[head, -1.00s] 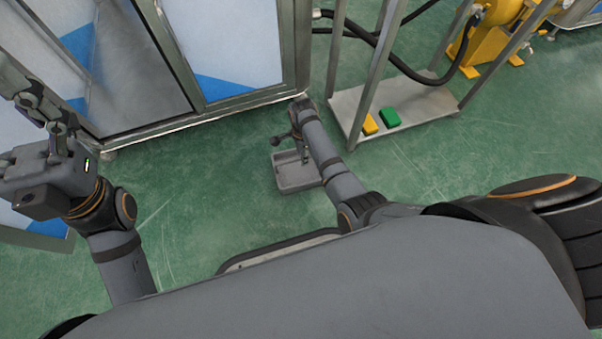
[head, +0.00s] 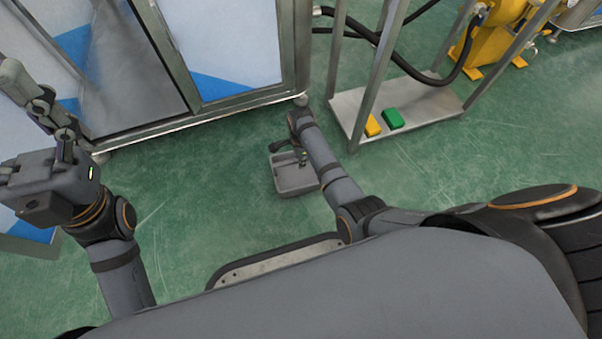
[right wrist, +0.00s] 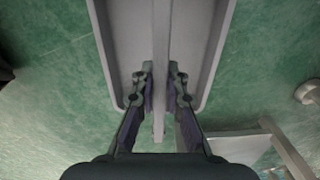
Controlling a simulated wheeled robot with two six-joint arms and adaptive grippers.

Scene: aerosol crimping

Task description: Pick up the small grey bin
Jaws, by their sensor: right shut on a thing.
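The small grey bin (head: 296,180) is below the right arm's end in the head view, over the green floor in front of the cabinet. The right wrist view looks down on the bin (right wrist: 123,55), with a thin upright grey bar along its middle. My right gripper (head: 302,157) is at the bin. In the right wrist view the gripper (right wrist: 162,78) has one finger on each side of the bar and is shut on it. I cannot tell whether the bin is clear of the floor. My left gripper (head: 50,112) is raised at the far left, away from the bin; its opening is unclear.
A metal-framed cabinet (head: 235,100) with clear panels stands behind the bin. To the right is a metal stand whose low shelf (head: 425,108) holds a yellow block (head: 373,126) and a green block (head: 393,119). Yellow machinery (head: 490,45) stands farther back. Open floor lies left of the bin.

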